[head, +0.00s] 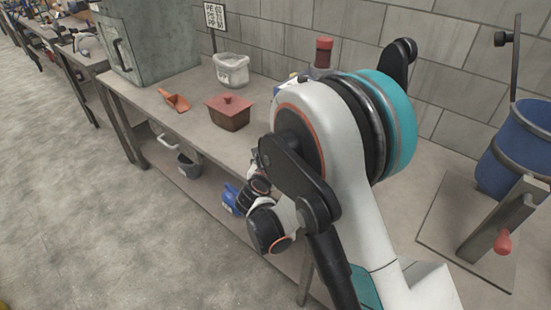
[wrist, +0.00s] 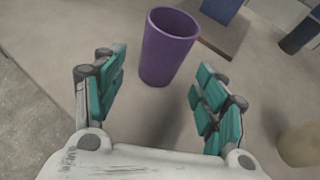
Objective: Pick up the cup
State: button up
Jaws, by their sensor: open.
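A purple cup (wrist: 167,50) stands upright on the table top in the wrist view, ahead of my gripper (wrist: 160,88) and between the lines of its two fingers. My gripper is open, with its teal finger pads spread to the left and right of the cup's lower part. I see no contact between the pads and the cup. The inside of the cup shows only at its rim. In the head view the cup is not visible; my arm covers much of the table there.
The workbench (head: 137,97) holds a reddish-brown lidded box (head: 229,113), an orange scoop (head: 174,100), a white bucket (head: 231,70) and a grey cabinet (head: 152,40). A blue barrel (head: 517,150) is at the right. A tan round object (wrist: 300,145) lies right of my gripper.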

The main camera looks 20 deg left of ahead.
jog(key=shift+b+x, duration=1.2)
jog(key=shift+x, duration=1.85)
jog(key=shift+d+r, duration=0.15)
jog(key=c, duration=1.2)
